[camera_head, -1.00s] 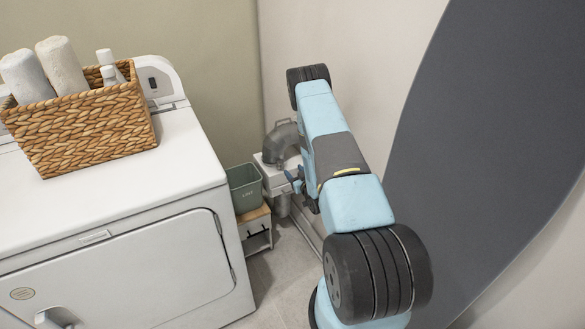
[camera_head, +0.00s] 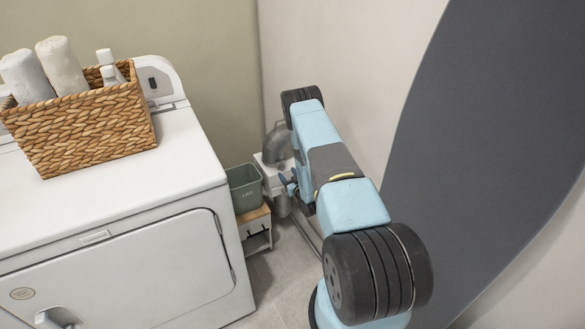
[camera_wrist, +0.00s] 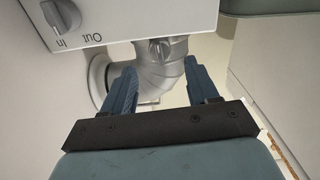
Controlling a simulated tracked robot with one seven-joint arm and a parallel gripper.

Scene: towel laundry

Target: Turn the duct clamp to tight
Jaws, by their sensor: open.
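In the wrist view a grey duct elbow (camera_wrist: 150,75) hangs below a white box (camera_wrist: 120,20). The duct clamp (camera_wrist: 160,49) looks like a band around the duct's upper end with a small grey tab facing me. My gripper (camera_wrist: 160,68) is open, its two blue fingers apart, pointing at the duct just short of the clamp. Nothing is between the fingers, and I see no contact. In the head view my gripper (camera_head: 288,184) is small beside the white box (camera_head: 270,176), and my arm hides part of the duct (camera_head: 277,146).
A green bin (camera_head: 243,187) on a small wooden-topped stand (camera_head: 256,236) is left of the duct. A white dryer (camera_head: 120,240) carries a wicker basket (camera_head: 85,125). Walls close in behind.

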